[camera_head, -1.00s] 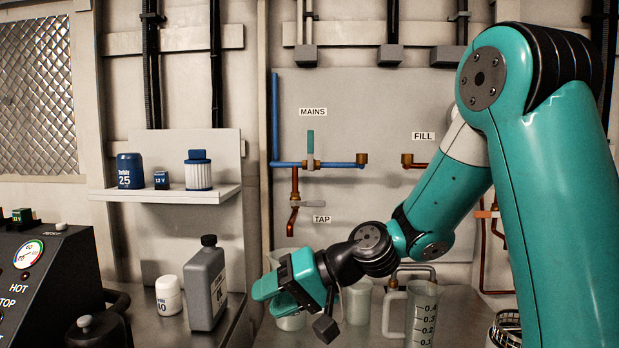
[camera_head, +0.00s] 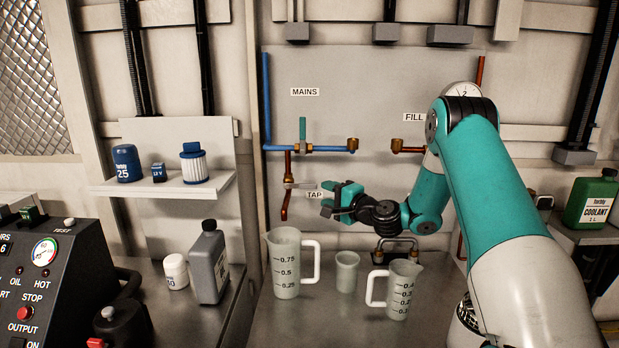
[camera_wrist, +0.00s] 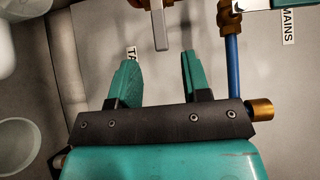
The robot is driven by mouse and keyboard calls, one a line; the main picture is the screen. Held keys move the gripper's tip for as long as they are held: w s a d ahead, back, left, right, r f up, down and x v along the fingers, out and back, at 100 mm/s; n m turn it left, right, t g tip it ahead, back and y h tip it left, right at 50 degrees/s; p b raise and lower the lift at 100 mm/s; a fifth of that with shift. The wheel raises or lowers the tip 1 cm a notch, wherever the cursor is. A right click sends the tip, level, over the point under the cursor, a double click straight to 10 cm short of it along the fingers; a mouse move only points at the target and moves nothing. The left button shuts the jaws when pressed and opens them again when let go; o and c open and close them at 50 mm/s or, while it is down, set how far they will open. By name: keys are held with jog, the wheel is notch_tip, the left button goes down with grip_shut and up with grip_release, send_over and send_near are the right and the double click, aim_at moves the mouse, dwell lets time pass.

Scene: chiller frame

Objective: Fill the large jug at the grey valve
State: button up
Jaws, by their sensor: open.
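The large jug (camera_head: 285,270), clear with a white handle, stands upright on the counter, below the copper tap spout (camera_head: 285,212) in the picture. Whether it is exactly under the spout, I cannot tell. No water stream shows. The grey valve lever (camera_head: 300,185) points sideways to the right from the tap pipe beside the TAP label. It also shows in the wrist view (camera_wrist: 158,25), ahead of the fingers. My gripper (camera_head: 327,198) is open and empty just right of the lever. In the wrist view the lever lines up with the gap between my fingertips (camera_wrist: 160,65), apart from them.
A small cup (camera_head: 347,272) and a smaller jug (camera_head: 403,290) stand right of the large jug. The green-handled MAINS valve (camera_head: 302,130) and blue pipe (camera_head: 266,100) are close above the lever. A shelf (camera_head: 165,188) and grey bottle (camera_head: 209,265) are at left.

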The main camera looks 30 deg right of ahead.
aim_at(311, 187)
jog(key=w+p, duration=0.1)
jog(key=w, duration=0.1)
jog(key=w+a, duration=0.1)
jog(key=w, duration=0.2)
jog(key=w+p, duration=0.1)
jog(key=w, duration=0.1)
jog(key=shift+w+a+p, duration=0.25)
jog(key=shift+w+p, duration=0.1)
grip_shut()
